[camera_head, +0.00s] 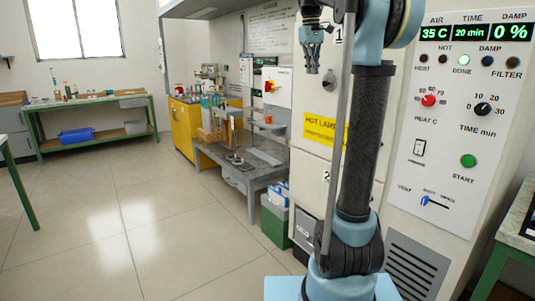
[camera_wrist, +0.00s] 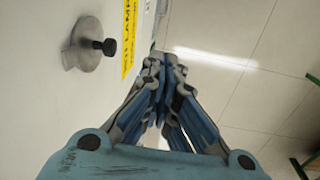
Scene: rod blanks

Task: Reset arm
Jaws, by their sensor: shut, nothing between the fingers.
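My gripper (camera_head: 312,50) hangs pointing down at the top of the head view, in front of the white cabinet (camera_head: 312,95). In the wrist view my gripper (camera_wrist: 163,68) has its fingers together and holds nothing. A round metal knob with a black end (camera_wrist: 88,44) sits on the white cabinet face to the left of the fingers, apart from them. My arm rises from the light-blue base in the middle right of the head view.
A control panel (camera_head: 455,120) with dials and lit displays stands at the right. A grey low bench (camera_head: 255,172) and yellow cabinet (camera_head: 184,130) stand behind. A green-framed table (camera_head: 90,103) is at the far left. The tiled floor (camera_head: 120,220) at left is clear.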

